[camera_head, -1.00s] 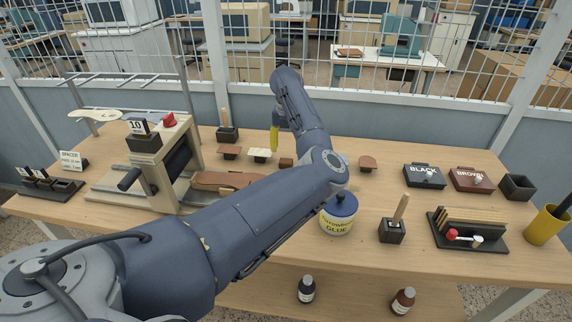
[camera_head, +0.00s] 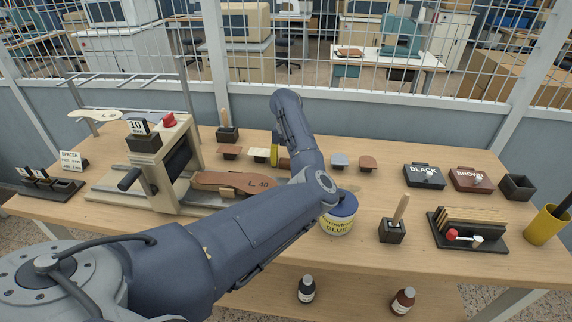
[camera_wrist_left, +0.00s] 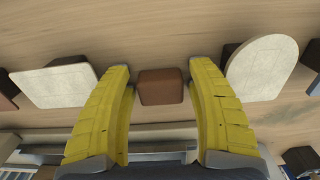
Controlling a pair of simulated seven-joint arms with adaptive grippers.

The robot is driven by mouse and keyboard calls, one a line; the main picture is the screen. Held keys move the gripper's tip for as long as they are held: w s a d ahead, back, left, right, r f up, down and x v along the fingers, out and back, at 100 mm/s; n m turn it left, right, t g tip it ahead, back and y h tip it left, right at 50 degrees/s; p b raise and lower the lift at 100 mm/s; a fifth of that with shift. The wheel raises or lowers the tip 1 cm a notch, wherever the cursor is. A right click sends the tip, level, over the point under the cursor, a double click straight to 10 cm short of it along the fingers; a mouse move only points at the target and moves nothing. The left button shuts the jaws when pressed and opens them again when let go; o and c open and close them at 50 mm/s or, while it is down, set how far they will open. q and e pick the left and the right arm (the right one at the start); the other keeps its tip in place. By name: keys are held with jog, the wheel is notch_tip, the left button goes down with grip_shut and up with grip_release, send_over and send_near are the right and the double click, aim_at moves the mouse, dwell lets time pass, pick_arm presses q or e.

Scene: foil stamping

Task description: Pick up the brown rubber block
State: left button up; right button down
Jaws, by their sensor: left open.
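The brown rubber block (camera_wrist_left: 160,87) is a small dark brown block with rounded edges. In the left wrist view it lies on the wooden table between the two yellow fingers, with a gap on each side. In the head view the block (camera_head: 284,163) is small and partly hidden by my left arm. My left gripper (camera_wrist_left: 160,72) is open around it and holds nothing. In the head view a yellow finger of the left gripper (camera_head: 274,150) shows just beside the block, and the rest is behind the arm. My right gripper is not in view.
Cream-topped (camera_head: 259,154), brown-topped (camera_head: 229,152) and grey-topped (camera_head: 339,161) pieces stand in the same row. A glue jar (camera_head: 338,215) stands in front, close to my arm.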

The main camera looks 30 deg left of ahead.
aim_at(286, 159)
pick_arm(q)
jog(key=c, duration=1)
jog(key=shift+o, duration=0.2)
jog(key=shift+r, duration=0.1)
notch_tip(286, 159, up, 20)
dwell(0.4)
jog(key=o, duration=0.5)
jog(key=shift+c, duration=0.2)
jog(key=c, duration=0.3)
